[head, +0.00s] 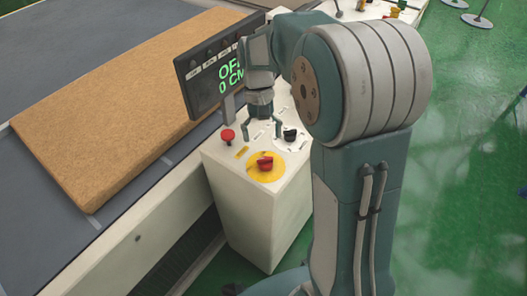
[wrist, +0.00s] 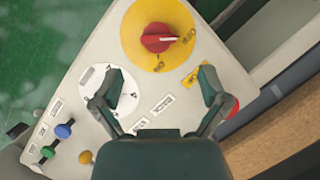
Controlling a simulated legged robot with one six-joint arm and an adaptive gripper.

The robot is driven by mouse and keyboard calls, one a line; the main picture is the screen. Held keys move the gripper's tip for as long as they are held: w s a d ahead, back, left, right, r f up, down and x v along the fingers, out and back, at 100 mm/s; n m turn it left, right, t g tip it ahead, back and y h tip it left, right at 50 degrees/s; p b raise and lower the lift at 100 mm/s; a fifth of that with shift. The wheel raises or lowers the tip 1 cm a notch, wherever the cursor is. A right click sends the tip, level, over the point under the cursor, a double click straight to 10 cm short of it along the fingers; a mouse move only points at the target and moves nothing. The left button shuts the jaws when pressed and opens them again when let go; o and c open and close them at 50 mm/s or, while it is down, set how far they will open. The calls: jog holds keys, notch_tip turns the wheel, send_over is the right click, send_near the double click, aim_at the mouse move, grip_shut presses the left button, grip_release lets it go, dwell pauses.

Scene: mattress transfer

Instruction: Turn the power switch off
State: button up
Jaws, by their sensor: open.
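The control box (head: 262,215) has a red rotary switch (head: 265,163) on a round yellow plate. The switch also shows in the wrist view (wrist: 158,38), beyond my fingertips. A black knob (head: 290,134) sits on a white round dial (wrist: 96,76). My gripper (head: 263,130) is above the box top, pointing down, its fingers apart and empty. In the wrist view my gripper (wrist: 161,76) has its left finger over part of the white dial, hiding the knob there. I cannot tell whether a finger touches anything.
A red push button (head: 228,135) is on the box's left edge. A display (head: 215,75) stands behind it, showing green text, partly hidden, with "0 CM". A brown mattress (head: 110,110) lies on the grey conveyor at left. Green, blue and yellow buttons (wrist: 64,131) are at the wrist view's lower left.

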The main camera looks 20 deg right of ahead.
jog(key=v, duration=0.5)
dwell(0.3)
jog(key=s+r+t, duration=0.2)
jog(key=s+t, duration=0.3)
jog(key=s, duration=0.4)
jog(key=s+r+n+t, duration=0.1)
jog(key=s+r+t, duration=0.1)
jog(key=s+t, duration=0.3)
jog(key=shift+s+a+r+n+h, duration=0.2)
jog(key=shift+s+r+n+h, duration=0.1)
jog(key=shift+s, duration=2.05)
